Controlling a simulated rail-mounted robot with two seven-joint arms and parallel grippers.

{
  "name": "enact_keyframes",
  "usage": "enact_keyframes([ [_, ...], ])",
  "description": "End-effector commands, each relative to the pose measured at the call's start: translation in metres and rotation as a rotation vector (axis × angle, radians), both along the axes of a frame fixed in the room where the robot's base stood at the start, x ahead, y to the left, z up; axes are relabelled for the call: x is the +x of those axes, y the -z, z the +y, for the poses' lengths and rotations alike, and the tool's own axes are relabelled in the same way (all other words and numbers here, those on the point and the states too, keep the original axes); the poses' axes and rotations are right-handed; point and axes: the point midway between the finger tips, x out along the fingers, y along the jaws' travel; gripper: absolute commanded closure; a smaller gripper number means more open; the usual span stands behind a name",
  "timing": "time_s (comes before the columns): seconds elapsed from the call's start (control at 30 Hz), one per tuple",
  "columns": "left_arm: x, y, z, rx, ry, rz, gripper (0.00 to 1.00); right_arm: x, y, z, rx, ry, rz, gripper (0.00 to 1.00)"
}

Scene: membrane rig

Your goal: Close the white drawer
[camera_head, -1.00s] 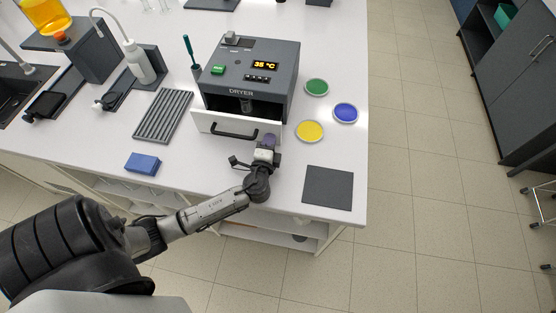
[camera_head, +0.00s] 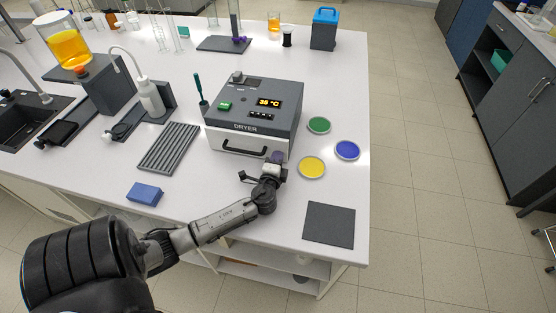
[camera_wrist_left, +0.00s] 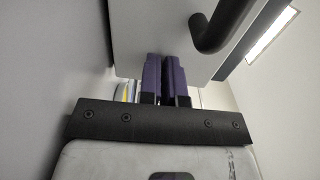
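The grey dryer (camera_head: 255,108) stands on the white bench with its display lit. Its white drawer (camera_head: 228,143) has a dark handle (camera_head: 245,150). The drawer front sits flush, or nearly flush, with the dryer's front; a small gap cannot be ruled out. My left gripper (camera_head: 277,157) is at the right end of the drawer front, beside the handle. In the left wrist view its purple fingers (camera_wrist_left: 164,78) are together with nothing visible between them. Their tips are at the edge of the white drawer front (camera_wrist_left: 150,30), touching or very close. My right gripper is out of view.
Green (camera_head: 318,125), yellow (camera_head: 312,167) and blue (camera_head: 347,150) dishes lie right of the dryer. A dark mat (camera_head: 329,225) lies at the front right, a grey ribbed rack (camera_head: 169,147) and a blue block (camera_head: 144,194) at the left.

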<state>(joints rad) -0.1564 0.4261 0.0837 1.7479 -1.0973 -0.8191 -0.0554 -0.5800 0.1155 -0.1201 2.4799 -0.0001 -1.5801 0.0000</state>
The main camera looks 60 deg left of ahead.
Motion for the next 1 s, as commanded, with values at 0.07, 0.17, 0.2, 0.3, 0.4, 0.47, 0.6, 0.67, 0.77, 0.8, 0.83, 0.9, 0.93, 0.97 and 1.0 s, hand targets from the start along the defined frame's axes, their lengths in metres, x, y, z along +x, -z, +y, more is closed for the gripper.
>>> enact_keyframes([
  [0.07, 0.000, 0.000, 0.003, 0.001, -0.005, 0.001, 1.00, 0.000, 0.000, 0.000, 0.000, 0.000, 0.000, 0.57],
  [0.17, -0.001, 0.000, 0.001, 0.001, -0.004, 0.001, 1.00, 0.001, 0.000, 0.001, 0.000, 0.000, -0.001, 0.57],
  [0.2, -0.001, -0.001, 0.000, 0.001, -0.003, -0.001, 1.00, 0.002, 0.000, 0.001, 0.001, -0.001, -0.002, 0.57],
  [0.3, -0.005, -0.003, -0.005, 0.001, -0.002, -0.001, 1.00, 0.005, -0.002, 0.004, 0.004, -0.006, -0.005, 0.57],
  [0.4, -0.017, -0.002, -0.018, 0.001, 0.000, -0.001, 1.00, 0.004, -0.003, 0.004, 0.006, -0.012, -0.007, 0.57],
  [0.47, -0.028, 0.001, -0.030, -0.004, 0.000, 0.001, 1.00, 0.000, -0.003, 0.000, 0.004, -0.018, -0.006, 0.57],
  [0.6, -0.055, 0.004, -0.059, -0.007, 0.000, 0.004, 1.00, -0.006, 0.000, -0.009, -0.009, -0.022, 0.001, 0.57],
  [0.67, -0.061, 0.003, -0.065, -0.004, 0.000, 0.003, 1.00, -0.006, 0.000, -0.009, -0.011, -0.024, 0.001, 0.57],
  [0.77, -0.070, 0.001, -0.075, -0.003, 0.000, 0.000, 1.00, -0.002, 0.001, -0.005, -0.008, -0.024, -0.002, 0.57],
  [0.8, -0.073, 0.001, -0.078, -0.001, 0.000, 0.000, 1.00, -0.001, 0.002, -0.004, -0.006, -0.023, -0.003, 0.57],
  [0.83, -0.076, 0.000, -0.081, -0.001, 0.000, 0.000, 1.00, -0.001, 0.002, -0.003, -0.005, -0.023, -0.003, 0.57],
  [0.9, -0.083, 0.001, -0.088, -0.002, 0.000, 0.001, 1.00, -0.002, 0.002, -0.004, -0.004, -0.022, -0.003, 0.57],
  [0.93, -0.085, 0.001, -0.091, -0.002, 0.000, 0.001, 1.00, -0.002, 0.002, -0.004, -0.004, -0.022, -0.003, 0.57],
  [0.97, -0.088, 0.001, -0.094, -0.001, 0.000, 0.001, 1.00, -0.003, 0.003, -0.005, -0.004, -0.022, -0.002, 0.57],
  [1.0, -0.090, 0.002, -0.097, -0.002, 0.000, 0.001, 1.00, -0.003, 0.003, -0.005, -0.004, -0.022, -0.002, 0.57],
])
